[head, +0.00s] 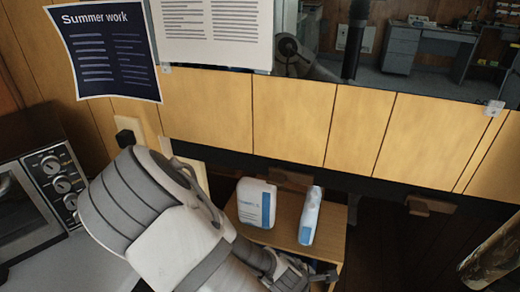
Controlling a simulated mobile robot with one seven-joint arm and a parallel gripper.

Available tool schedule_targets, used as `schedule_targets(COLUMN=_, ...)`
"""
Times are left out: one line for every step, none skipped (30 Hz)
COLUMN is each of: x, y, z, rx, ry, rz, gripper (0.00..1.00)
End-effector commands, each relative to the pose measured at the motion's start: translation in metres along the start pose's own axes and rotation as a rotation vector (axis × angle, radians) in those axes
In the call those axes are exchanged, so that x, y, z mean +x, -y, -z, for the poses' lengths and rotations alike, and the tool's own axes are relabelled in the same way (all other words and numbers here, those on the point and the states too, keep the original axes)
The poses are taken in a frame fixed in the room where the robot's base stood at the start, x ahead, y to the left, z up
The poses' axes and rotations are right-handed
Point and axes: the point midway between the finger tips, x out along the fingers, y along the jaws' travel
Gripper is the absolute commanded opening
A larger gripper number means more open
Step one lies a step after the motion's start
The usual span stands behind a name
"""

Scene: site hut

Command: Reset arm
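My arm reaches from the lower left down toward the bottom middle of the head view. My gripper (308,277) is at its far end, small and dark, by the front of a small wooden cabinet (334,243). Its fingers cannot be made out, so I cannot tell whether it is open or holds anything. A white bottle (257,202) with a blue-edged label and a narrower white and blue package (310,216) stand upright on the cabinet top, beyond the arm. My arm hides part of the cabinet.
A toaster oven (45,200) stands on a light surface at the left, close to my arm. A mirror (420,50) above reflects a desk and part of my arm. A cylindrical object (492,258) shows at lower right.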

Motion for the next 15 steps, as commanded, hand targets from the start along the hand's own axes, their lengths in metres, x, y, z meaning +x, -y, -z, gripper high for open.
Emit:
schedule_targets(x=-0.005, y=0.0, z=0.003, rx=0.053, ry=-0.022, rz=0.025, gripper=0.84)
schedule_targets(x=-0.008, y=0.0, z=0.004, rx=0.082, ry=-0.033, rz=0.039, gripper=0.84)
schedule_targets(x=-0.012, y=0.001, z=0.006, rx=0.121, ry=-0.046, rz=0.06, gripper=0.84)
schedule_targets(x=-0.015, y=0.001, z=0.007, rx=0.149, ry=-0.056, rz=0.073, gripper=0.84)
schedule_targets(x=-0.019, y=0.001, z=0.009, rx=0.178, ry=-0.066, rz=0.088, gripper=0.84)
schedule_targets(x=-0.024, y=0.0, z=0.01, rx=0.214, ry=-0.08, rz=0.106, gripper=0.84)
schedule_targets(x=-0.027, y=-0.001, z=0.011, rx=0.243, ry=-0.09, rz=0.119, gripper=0.84)
schedule_targets(x=-0.031, y=-0.001, z=0.012, rx=0.269, ry=-0.099, rz=0.133, gripper=0.84)
schedule_targets(x=-0.036, y=-0.003, z=0.013, rx=0.305, ry=-0.113, rz=0.149, gripper=0.84)
schedule_targets(x=-0.04, y=-0.004, z=0.014, rx=0.332, ry=-0.122, rz=0.162, gripper=0.84)
schedule_targets(x=-0.044, y=-0.005, z=0.014, rx=0.358, ry=-0.132, rz=0.173, gripper=0.84)
schedule_targets(x=-0.05, y=-0.007, z=0.015, rx=0.393, ry=-0.145, rz=0.19, gripper=0.84)
schedule_targets(x=-0.054, y=-0.009, z=0.015, rx=0.419, ry=-0.155, rz=0.2, gripper=0.84)
schedule_targets(x=-0.059, y=-0.01, z=0.015, rx=0.444, ry=-0.165, rz=0.211, gripper=0.84)
schedule_targets(x=-0.065, y=-0.012, z=0.015, rx=0.477, ry=-0.177, rz=0.225, gripper=0.84)
